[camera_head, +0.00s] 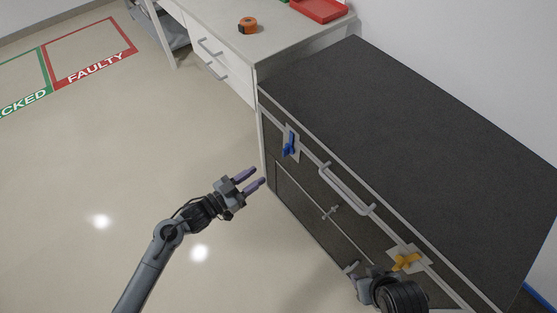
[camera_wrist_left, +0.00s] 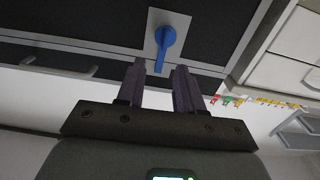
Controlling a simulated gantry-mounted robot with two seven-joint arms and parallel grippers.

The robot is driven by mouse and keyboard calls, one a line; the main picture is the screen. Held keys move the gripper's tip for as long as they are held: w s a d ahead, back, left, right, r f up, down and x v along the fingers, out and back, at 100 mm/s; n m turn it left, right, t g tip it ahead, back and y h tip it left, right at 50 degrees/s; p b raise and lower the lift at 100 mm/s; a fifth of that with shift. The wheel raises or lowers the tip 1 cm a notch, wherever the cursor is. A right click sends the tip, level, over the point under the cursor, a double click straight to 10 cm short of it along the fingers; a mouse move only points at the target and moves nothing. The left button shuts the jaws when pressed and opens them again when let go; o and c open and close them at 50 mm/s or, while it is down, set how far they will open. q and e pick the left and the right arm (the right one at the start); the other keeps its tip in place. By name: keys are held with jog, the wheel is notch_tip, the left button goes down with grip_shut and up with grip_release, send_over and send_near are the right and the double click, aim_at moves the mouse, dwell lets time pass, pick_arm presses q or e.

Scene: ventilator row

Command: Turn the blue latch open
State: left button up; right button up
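The blue latch (camera_head: 289,147) sits on a light plate at the upper left of the dark cabinet's front. In the left wrist view the blue latch (camera_wrist_left: 164,45) has a round hub, and its lever points down the picture, toward the gap between my fingers. My left gripper (camera_head: 257,176) is open and empty. It is in front of the cabinet, below and left of the latch, apparently apart from it. Its fingers also show in the left wrist view (camera_wrist_left: 160,78). My right gripper (camera_head: 352,268) is near the yellow latch, partly hidden by its own wrist; its opening is unclear.
The yellow latch (camera_head: 406,262) is at the cabinet's right. A white drawer desk (camera_head: 215,42) adjoins at the left. The floor (camera_head: 120,165) at left is clear.

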aim_at(283, 153)
pick_arm(q)
jog(key=x, duration=0.3)
jog(key=b+x, duration=0.1)
jog(key=x, duration=0.7)
jog(key=shift+w+a+r+b, duration=0.15)
jog(key=shift+w+a+b, duration=0.15)
jog(key=shift+w+a, duration=0.1)
grip_shut()
dwell(1.0)
